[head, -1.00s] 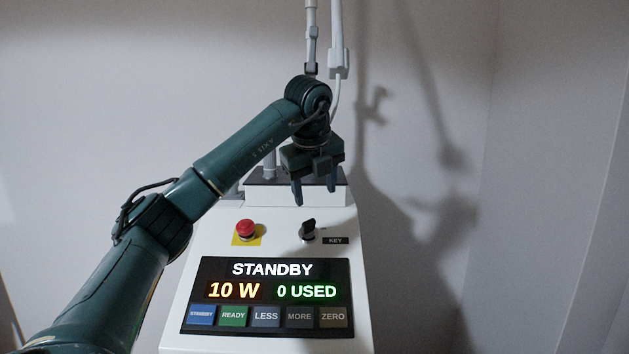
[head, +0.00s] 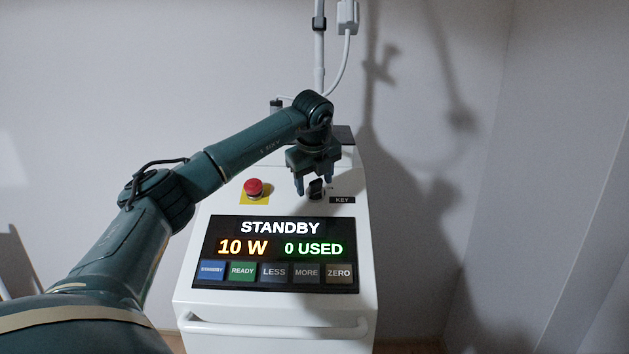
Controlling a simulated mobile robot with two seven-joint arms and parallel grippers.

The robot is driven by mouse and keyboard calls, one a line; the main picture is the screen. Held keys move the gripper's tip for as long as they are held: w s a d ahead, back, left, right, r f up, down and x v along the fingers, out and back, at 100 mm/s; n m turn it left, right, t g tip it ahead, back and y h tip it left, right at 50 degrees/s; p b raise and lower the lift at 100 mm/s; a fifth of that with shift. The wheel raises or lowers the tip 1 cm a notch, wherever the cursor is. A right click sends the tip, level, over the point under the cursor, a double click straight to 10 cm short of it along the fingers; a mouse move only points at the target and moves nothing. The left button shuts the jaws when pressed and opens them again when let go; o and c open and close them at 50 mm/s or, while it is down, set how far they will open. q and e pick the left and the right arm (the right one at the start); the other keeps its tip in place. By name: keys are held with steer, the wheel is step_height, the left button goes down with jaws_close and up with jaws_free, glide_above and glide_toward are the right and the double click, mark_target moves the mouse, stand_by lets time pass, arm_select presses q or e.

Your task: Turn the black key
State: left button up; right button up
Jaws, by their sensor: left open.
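The black key (head: 316,190) stands on the sloped top of the white console, left of the KEY label (head: 342,200). My left gripper (head: 314,190) comes down from above with its fingers pointing down. It is open, and in this view one finger shows on each side of the key. I cannot tell whether the fingers touch the key. My right gripper is out of view.
A red emergency button (head: 253,188) on a yellow plate sits left of the key. Below is a black display panel (head: 281,253) reading STANDBY, with several buttons. A white handle (head: 272,328) runs across the console's front. A white pole (head: 319,65) rises behind.

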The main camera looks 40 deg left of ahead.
arm_select(q)
steer(key=shift+w+a+f, duration=0.1)
steer(key=shift+f, duration=0.25)
steer(key=shift+c, duration=0.2)
steer(key=c, duration=1)
